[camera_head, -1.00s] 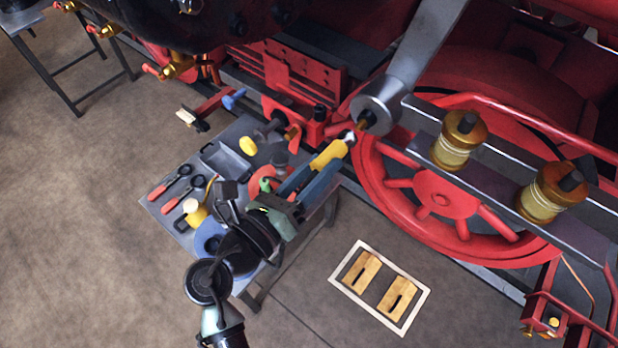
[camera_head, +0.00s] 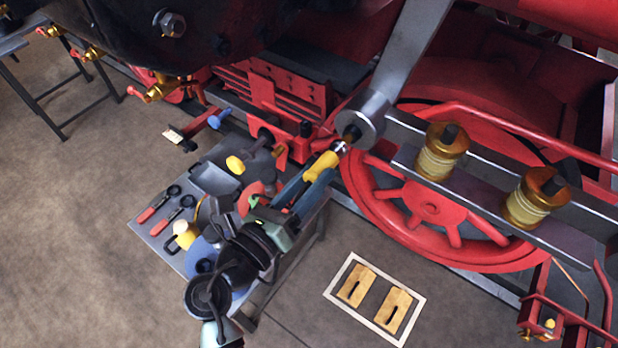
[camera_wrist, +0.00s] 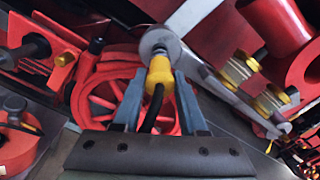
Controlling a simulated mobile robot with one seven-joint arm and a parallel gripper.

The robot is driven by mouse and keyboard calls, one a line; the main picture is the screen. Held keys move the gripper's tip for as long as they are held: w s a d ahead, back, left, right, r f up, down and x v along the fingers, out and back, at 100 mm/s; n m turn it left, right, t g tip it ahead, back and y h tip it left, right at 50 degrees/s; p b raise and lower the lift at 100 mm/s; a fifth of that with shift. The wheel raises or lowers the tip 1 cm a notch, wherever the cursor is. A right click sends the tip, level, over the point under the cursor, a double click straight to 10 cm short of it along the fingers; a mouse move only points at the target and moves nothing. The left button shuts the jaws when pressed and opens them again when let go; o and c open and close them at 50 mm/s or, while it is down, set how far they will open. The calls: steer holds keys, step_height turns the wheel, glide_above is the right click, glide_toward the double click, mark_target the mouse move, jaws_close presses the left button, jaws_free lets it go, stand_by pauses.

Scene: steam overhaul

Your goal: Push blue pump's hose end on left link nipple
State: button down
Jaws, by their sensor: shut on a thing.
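My gripper (camera_head: 308,180) has two blue fingers shut on the yellow hose end (camera_head: 321,166). A silver tip shows at the front of the hose end. A dark hose (camera_wrist: 150,118) runs back from it between the fingers in the wrist view. The hose end points at the round grey boss (camera_head: 362,118) at the lower end of a steel link. A small dark and brass nipple (camera_head: 352,132) sticks out of the boss. The silver tip is at or very close to the nipple; I cannot tell whether they touch. I cannot make out the blue pump surely.
A grey work table (camera_head: 150,222) below my arm carries red-handled tools, a yellow can (camera_head: 186,236) and other parts. Two brass cups (camera_head: 440,152) stand on the rod at right. A large red wheel (camera_head: 428,208) is behind. A framed wooden piece (camera_head: 372,298) lies on the floor.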

steer(key=shift+w+d, duration=0.15)
steer(key=shift+w, duration=0.1)
steer(key=shift+w+d+r+p, duration=0.1)
steer(key=shift+w+d+p, duration=0.25)
steer(key=shift+w+d, duration=0.15)
steer(key=shift+w+d, duration=0.15)
steer(key=shift+w, duration=0.2)
steer(key=shift+c, duration=1.9)
jaws_free()
